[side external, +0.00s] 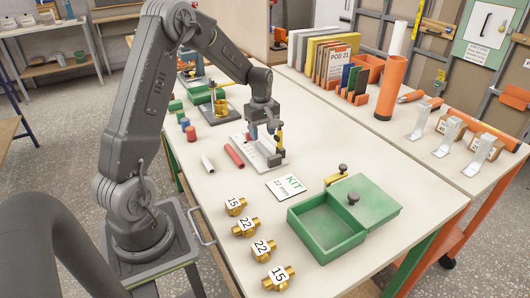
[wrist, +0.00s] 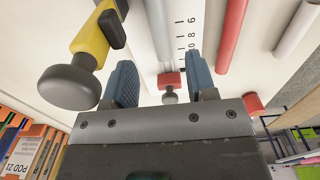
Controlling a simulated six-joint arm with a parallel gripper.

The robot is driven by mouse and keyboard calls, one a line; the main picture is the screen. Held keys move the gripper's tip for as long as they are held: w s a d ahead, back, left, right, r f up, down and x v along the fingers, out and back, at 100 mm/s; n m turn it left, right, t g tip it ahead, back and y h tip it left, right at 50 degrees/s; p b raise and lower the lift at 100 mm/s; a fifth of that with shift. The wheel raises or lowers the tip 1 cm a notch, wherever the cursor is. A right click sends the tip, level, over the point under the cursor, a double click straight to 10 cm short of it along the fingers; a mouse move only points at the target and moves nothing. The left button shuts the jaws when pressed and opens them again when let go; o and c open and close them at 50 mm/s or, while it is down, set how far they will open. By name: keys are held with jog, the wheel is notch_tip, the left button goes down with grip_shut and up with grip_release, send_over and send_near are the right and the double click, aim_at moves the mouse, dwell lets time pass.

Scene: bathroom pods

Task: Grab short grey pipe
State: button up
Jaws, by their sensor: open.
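A short pale grey pipe (side external: 207,163) lies on the bench to the left of a red pipe (side external: 234,155) in the side view. In the wrist view the pale grey pipe (wrist: 297,28) is at the upper right, beyond the red pipe (wrist: 232,30) and outside the fingers. My gripper (side external: 264,133) is over the white ruler plate (side external: 250,146), right of both pipes. In the wrist view my gripper (wrist: 161,64) has its blue fingers apart, with nothing held between them. A small red piece with a grey knob (wrist: 168,84) shows beyond the gap.
A yellow piece with a dark knob (wrist: 85,65) is close beside one finger. A KIT 22 mm card (side external: 286,187), several brass fittings (side external: 245,226) and an open green box (side external: 328,231) are nearer the camera. Bare bench lies left of the grey pipe.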

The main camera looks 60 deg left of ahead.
aim_at(263, 147)
jog(key=shift+d+f, duration=0.1)
jog(key=shift+f, duration=2.7)
grip_shut()
